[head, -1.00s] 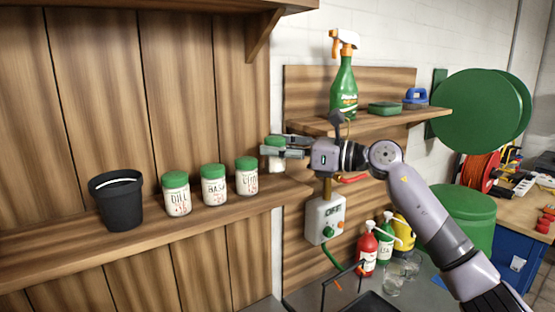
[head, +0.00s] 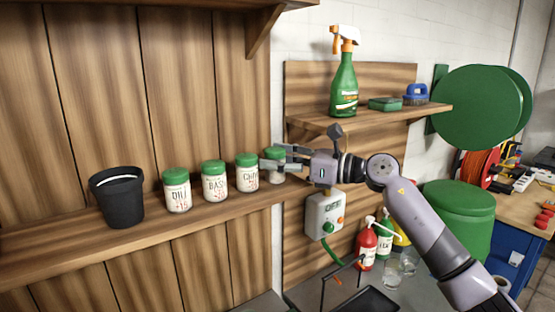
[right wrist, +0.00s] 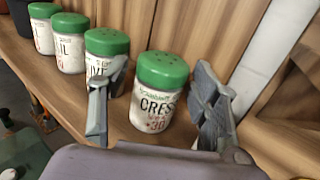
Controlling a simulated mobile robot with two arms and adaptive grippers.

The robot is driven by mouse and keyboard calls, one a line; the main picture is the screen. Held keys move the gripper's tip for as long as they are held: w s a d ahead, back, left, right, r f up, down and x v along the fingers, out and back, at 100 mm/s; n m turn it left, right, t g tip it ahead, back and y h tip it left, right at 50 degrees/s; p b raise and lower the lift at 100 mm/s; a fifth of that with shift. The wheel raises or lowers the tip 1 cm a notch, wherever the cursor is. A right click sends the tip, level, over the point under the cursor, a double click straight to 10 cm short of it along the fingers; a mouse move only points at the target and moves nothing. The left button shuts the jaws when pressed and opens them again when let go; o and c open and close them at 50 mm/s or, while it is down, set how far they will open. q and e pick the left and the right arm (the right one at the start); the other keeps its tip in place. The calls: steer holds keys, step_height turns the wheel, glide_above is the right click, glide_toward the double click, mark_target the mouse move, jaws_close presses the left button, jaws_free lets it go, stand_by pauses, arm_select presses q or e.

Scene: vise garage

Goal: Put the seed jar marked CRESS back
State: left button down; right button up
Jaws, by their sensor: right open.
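The seed jar marked CRESS (right wrist: 160,98), white with a green lid, stands upright at the right end of the row of jars on the wooden shelf. In the head view the CRESS jar (head: 276,177) is partly hidden by my right gripper (head: 271,157). In the right wrist view my right gripper (right wrist: 160,72) is open, with one finger on each side of the jar and gaps visible beside it. The left finger partly covers the neighbouring chive jar (right wrist: 107,44). My left gripper is in neither view.
Left of the CRESS jar stand the chive jar (head: 247,173), the basil jar (head: 215,182), the dill jar (head: 177,191) and a black pot (head: 118,200). A higher shelf (head: 380,121) holds a spray bottle (head: 344,85). A control box (head: 325,215) hangs below my right gripper.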

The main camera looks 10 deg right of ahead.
steer(key=b+v, duration=0.4)
steer(key=v, duration=0.8)
steer(key=shift+b, duration=0.35)
